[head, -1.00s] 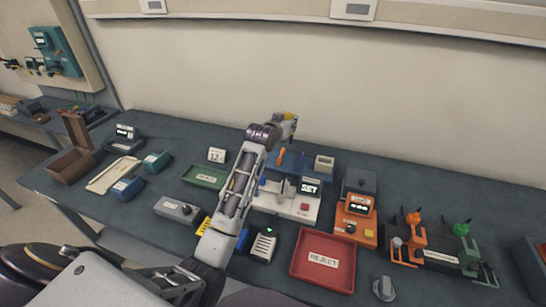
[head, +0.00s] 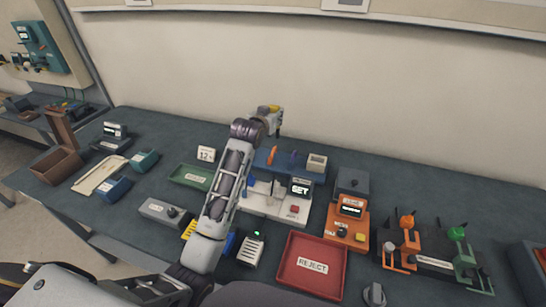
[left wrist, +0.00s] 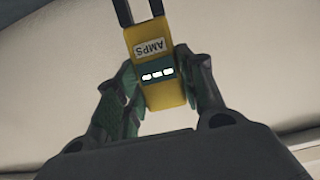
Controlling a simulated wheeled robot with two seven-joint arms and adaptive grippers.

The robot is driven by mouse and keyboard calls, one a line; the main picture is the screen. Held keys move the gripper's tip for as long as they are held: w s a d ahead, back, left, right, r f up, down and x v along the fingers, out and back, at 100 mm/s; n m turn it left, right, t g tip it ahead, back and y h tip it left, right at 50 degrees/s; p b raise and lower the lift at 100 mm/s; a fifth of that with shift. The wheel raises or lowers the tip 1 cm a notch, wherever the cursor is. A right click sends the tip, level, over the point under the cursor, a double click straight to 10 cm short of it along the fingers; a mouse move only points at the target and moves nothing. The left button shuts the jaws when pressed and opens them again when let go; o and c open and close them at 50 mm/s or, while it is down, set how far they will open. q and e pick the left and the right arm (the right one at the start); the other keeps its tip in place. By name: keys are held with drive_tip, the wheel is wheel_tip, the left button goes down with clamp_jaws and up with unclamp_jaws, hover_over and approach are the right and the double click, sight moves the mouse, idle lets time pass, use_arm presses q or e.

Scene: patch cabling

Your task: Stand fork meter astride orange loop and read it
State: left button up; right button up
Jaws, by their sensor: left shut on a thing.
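My left gripper (head: 270,116) is shut on the yellow fork meter (head: 272,107), high over the back of the bench. In the left wrist view the fingers clasp both sides of the meter (left wrist: 153,75). Its label reads AMPS, its small display shows only white dashes, and two dark tines stick out at the picture's top. The orange loop (head: 271,155) stands on a blue block (head: 290,172), below the gripper in the picture. The loop is apart from the meter. The wrist view does not show the loop. My right gripper is not in view.
A white unit with a SET display (head: 275,205) stands in front of the blue block. A red REJECT tray (head: 311,265), an orange box (head: 346,226), and orange and green stands (head: 406,245) lie right. A green tray (head: 190,175) lies left.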

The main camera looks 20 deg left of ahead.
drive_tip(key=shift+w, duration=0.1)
use_arm(q)
drive_tip(key=shift+w, duration=0.1)
wheel_tip(320, 180, down, 9)
drive_tip(key=shift+f, duration=0.5)
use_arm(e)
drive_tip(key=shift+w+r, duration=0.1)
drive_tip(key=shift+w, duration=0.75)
use_arm(q)
drive_tip(key=shift+f, duration=0.1)
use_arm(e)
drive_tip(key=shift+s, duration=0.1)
